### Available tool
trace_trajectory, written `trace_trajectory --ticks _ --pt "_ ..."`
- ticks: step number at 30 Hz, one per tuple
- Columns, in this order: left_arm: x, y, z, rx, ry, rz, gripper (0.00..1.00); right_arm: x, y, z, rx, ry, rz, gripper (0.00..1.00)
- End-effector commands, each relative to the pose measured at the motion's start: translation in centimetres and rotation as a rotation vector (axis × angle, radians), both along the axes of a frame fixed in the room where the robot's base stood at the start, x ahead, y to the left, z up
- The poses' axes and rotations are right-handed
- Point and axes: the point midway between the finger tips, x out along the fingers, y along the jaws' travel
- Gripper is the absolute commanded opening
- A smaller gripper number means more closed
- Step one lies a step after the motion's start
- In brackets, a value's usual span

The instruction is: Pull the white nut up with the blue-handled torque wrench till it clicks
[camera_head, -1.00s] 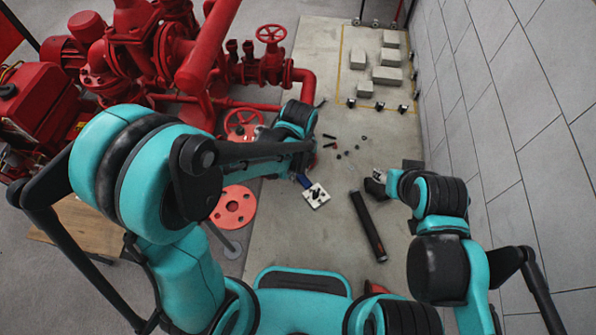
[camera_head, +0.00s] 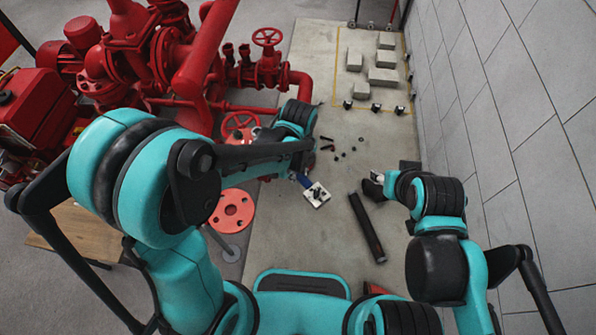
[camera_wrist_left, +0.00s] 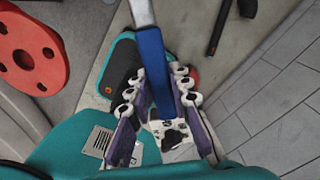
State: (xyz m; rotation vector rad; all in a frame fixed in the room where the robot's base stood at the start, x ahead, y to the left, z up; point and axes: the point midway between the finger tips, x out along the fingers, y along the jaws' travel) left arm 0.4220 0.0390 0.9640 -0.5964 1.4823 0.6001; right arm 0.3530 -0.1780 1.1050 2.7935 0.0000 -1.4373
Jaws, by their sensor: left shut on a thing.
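The torque wrench shows in the left wrist view as a blue handle (camera_wrist_left: 152,58) with a silver shaft (camera_wrist_left: 141,12) running out of the top edge. My left gripper (camera_wrist_left: 158,88) is shut on the blue handle, its purple fingers with white rollers on both sides. In the head view a bit of the blue handle (camera_head: 303,180) shows by my left gripper (camera_head: 309,187), beside a white piece with dark marks (camera_head: 317,195). The wrench head and white nut cannot be made out; my left arm covers that area. My right gripper (camera_head: 374,186) is low at the right, its jaws unclear.
Red pumps and pipes (camera_head: 205,80) fill the back left, with a red valve wheel (camera_head: 239,125) near my left arm. A black bar (camera_head: 366,227), small dark parts and grey blocks (camera_head: 383,76) lie on the floor. A tiled wall (camera_head: 520,100) bounds the right.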

Motion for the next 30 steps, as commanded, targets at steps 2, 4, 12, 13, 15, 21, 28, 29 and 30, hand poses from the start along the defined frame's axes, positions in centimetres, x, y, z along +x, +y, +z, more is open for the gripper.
trace_trajectory --ticks 2,4,12,13,15,21,28,29,30 --pt "0.0 0.0 0.7 0.001 -0.001 -0.001 0.00 0.0 0.0 0.5 0.000 0.000 0.000 0.44" --pt "0.0 0.0 1.0 0.000 0.000 0.000 0.00 0.0 0.0 0.8 0.000 0.000 0.000 0.44" --pt "0.0 0.0 2.3 0.000 0.000 0.000 0.00 0.0 0.0 1.8 0.000 0.000 0.000 0.44" --pt "0.0 0.0 2.5 0.000 0.000 0.000 0.00 0.0 0.0 1.9 0.000 0.000 0.000 0.44" --pt "0.0 0.0 2.8 0.000 0.000 0.000 0.00 0.0 0.0 2.2 0.000 0.000 0.000 0.44" --pt "0.0 0.0 3.8 0.000 0.000 0.000 0.00 0.0 0.0 2.9 0.000 0.000 0.000 0.44" --pt "0.0 0.0 4.3 0.000 0.000 0.000 0.00 0.0 0.0 3.2 0.000 0.000 0.000 0.44" --pt "0.0 0.0 4.2 0.000 0.000 0.000 0.00 0.0 0.0 3.2 0.000 0.000 0.000 0.44" --pt "0.0 0.0 4.2 0.000 0.000 0.000 0.00 0.0 0.0 3.2 0.000 0.000 0.000 0.44"
